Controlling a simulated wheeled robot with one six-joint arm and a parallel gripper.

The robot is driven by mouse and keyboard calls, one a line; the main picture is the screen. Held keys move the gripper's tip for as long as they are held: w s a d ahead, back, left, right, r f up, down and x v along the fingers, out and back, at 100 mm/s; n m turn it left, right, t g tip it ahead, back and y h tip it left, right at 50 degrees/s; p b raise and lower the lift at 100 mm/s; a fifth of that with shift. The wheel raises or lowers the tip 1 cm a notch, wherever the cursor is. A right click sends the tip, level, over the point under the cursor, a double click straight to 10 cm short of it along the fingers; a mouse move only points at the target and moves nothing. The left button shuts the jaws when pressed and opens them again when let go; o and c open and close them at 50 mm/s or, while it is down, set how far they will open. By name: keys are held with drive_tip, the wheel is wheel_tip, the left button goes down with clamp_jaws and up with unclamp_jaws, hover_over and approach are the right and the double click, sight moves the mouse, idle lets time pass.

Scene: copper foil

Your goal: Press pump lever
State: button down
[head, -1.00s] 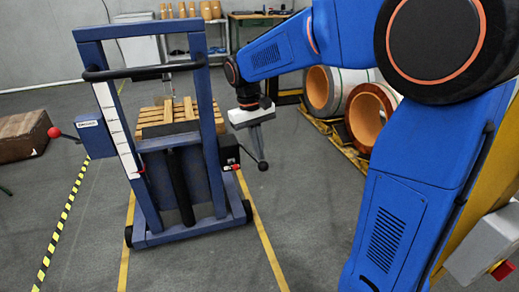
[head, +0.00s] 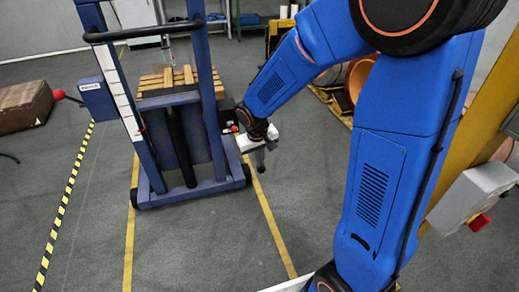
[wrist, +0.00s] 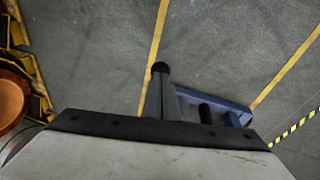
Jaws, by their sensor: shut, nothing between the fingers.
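The blue pump lift (head: 207,100) stands at the left of the head view, and part of its base (wrist: 222,103) shows in the wrist view. My gripper (head: 259,163) is shut and empty, pointing down low beside the lift's right side. In the wrist view the closed fingers (wrist: 161,98) stick out from the palm.
A wooden pallet (head: 160,84) sits on the lift. A red-knobbed lever (head: 60,94) sticks out from its left box. A brown crate (head: 25,107) is at the far left. Copper rolls (head: 358,78) lie at the back right. The floor in front, with yellow lines (head: 270,222), is clear.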

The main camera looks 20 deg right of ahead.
drive_tip(key=shift+x, duration=1)
drive_tip(key=shift+s+f, duration=0.25)
drive_tip(key=shift+f, duration=0.2)
drive_tip(key=shift+a, duration=0.1)
drive_tip(key=r, duration=0.1)
drive_tip(key=w+r, duration=0.1)
drive_tip(key=r, duration=0.2)
drive_tip(key=shift+w+a+r, duration=0.25)
drive_tip(key=shift+w+a, duration=0.05)
drive_tip(key=shift+w, duration=0.1)
drive_tip(key=s+a+r, duration=0.1)
drive_tip(key=s+r, duration=0.4)
drive_tip(key=r, duration=0.4)
drive_tip(key=shift+w+a, duration=0.1)
idle(0.3)
